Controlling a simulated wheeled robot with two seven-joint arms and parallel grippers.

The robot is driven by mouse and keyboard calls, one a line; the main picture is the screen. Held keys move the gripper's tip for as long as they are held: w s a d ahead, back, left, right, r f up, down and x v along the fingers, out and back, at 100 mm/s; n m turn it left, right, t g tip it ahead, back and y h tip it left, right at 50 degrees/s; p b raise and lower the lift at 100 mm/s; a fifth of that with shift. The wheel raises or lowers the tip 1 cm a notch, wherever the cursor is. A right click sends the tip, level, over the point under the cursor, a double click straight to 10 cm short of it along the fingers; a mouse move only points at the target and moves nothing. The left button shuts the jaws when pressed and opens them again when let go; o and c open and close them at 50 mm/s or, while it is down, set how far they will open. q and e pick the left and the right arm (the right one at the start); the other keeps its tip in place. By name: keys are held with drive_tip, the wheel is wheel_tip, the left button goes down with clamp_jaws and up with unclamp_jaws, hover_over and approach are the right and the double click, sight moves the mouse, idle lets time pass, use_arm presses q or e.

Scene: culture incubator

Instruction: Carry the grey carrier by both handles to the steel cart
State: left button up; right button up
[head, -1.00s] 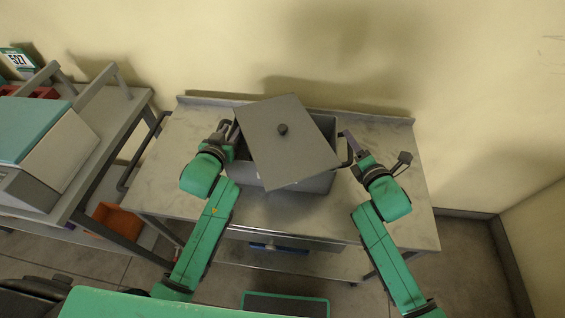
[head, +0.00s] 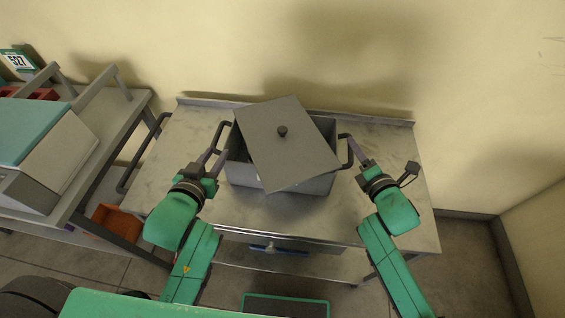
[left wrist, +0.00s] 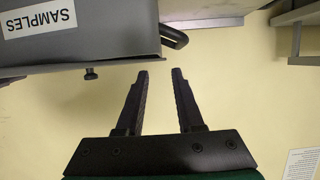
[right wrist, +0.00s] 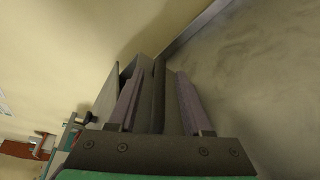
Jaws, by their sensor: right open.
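The grey carrier (head: 318,184) stands on the steel cart (head: 270,212). Its grey lid (head: 270,150) lies askew on top, turned so that its corners overhang and parts of the box show open. My left gripper (head: 214,158) is open and empty, apart from the left handle, on its near side. In the left wrist view the fingers (left wrist: 160,72) are spread, with the handle (left wrist: 174,37) beyond their tips and a SAMPLES label on the carrier wall (left wrist: 100,40). My right gripper (head: 349,148) is open at the right handle; in the right wrist view a dark bar (right wrist: 158,95) lies between its fingers.
A grey trolley (head: 112,130) with a teal-topped device (head: 35,135) stands left, close to the cart. An orange bin (head: 118,222) is on its lower shelf. The wall is behind the cart. The cart top is bare around the carrier.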

drive_tip(key=v, duration=0.9)
drive_tip(key=shift+s, duration=0.25)
drive_tip(key=shift+d+r, duration=0.1)
